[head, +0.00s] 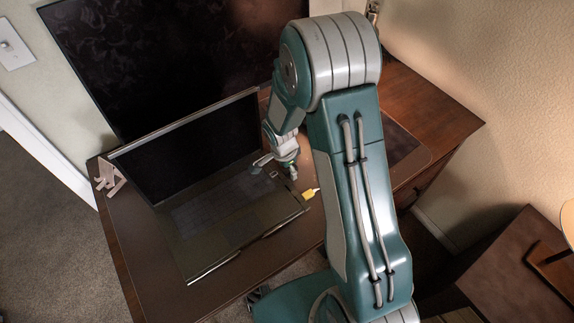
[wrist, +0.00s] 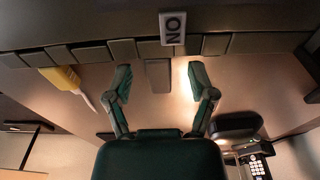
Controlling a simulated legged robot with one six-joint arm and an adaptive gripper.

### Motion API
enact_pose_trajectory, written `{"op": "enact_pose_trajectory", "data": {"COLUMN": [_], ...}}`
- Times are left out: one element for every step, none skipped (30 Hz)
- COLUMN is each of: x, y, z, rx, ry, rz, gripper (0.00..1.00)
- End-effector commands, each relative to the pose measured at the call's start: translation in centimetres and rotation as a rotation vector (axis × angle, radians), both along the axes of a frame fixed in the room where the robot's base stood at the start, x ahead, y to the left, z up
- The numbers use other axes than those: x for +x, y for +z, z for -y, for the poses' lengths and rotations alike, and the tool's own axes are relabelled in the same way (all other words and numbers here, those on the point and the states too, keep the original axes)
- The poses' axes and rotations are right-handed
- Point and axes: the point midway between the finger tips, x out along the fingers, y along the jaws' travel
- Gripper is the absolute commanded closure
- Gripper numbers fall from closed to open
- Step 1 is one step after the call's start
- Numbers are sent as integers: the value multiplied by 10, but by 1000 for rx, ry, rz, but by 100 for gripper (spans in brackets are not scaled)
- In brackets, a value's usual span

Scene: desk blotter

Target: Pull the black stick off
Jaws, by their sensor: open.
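The laptop (head: 205,165) stands open on the blotter, and its side edge (wrist: 218,44) runs across the top of the wrist view. A dark, flat stick (wrist: 158,76) juts from that edge towards me. My gripper (wrist: 159,82) is open, with one finger on each side of the stick and a gap to both. In the head view my gripper (head: 276,165) is at the laptop's right side; I cannot clearly make out the stick there. A yellow stick (wrist: 62,79) with a pale tip is at the same edge, left of my fingers; it also shows in the head view (head: 308,194).
A small grey piece marked "NO" (wrist: 172,28) is above the stick in the wrist view. A dark rounded object (wrist: 236,125) and a phone with keys (wrist: 257,166) are at lower right. A large dark monitor (head: 160,55) stands behind the laptop; a wooden stand (head: 108,177) is left.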

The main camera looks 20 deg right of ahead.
Motion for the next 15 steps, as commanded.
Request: {"op": "enact_pose_trajectory", "data": {"x": [0, 0, 0, 0, 0, 0, 0, 0, 0, 0, 0, 0, 0, 0, 1], "y": [0, 0, 0, 0, 0, 0, 0, 0, 0, 0, 0, 0, 0, 0, 0], "z": [0, 0, 0, 0, 0, 0, 0, 0, 0, 0, 0, 0, 0, 0, 0], "rx": [0, 0, 0, 0, 0, 0, 0, 0, 0, 0, 0, 0, 0, 0, 0], "ry": [0, 0, 0, 0, 0, 0, 0, 0, 0, 0, 0, 0, 0, 0, 0], "rz": [0, 0, 0, 0, 0, 0, 0, 0, 0, 0, 0, 0, 0, 0, 0], "gripper": [28, 28, 33, 46, 60, 77, 91, 100, 100, 100, 100, 100, 100, 100, 100]}}
